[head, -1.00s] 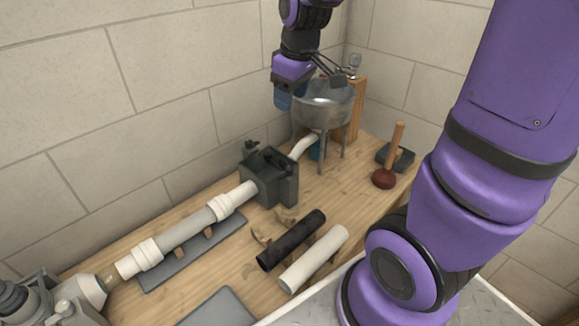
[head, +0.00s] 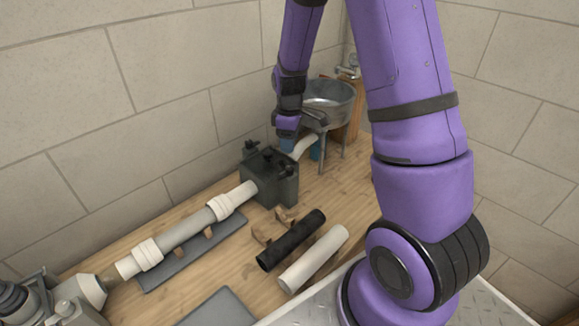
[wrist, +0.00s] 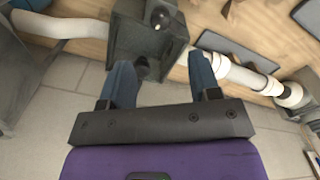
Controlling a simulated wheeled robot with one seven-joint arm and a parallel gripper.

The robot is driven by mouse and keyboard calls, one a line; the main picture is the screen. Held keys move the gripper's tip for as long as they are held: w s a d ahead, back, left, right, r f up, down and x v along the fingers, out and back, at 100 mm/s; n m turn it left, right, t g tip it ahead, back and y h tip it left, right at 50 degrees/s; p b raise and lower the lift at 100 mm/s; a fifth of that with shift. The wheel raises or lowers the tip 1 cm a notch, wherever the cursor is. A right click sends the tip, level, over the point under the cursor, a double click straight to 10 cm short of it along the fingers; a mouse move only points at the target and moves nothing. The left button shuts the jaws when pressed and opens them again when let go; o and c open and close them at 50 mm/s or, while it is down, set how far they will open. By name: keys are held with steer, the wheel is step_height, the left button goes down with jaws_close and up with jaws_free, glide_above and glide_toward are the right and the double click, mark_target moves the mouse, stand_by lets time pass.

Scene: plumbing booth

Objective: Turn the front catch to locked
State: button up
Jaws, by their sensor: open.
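The dark grey clamp box (head: 284,190) stands on the bench at mid-picture in the head view, with a white pipe entering its left side. Two black catches sit on its top: one nearer the wall (head: 250,149) and the front one (head: 270,157). The wrist view shows the box (wrist: 122,35), a dark round knob (wrist: 160,17) on it and another (wrist: 141,68) near the left fingertip; I cannot tell which is the front catch. My gripper (wrist: 162,72) is open with blue fingers and holds nothing. In the head view it (head: 287,145) hangs just above the box's far right side.
A metal basin (head: 328,100) on legs stands right behind the box, close to my gripper. A black pipe (head: 291,240) and a white pipe (head: 314,258) lie in front. The tiled wall (head: 160,130) runs close behind.

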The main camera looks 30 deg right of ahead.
mark_target(290, 167)
step_height(290, 167, down, 10)
steer(key=shift+f, duration=0.1)
stand_by(0.4)
steer(key=shift+c, duration=0.2)
steer(key=c, duration=0.9)
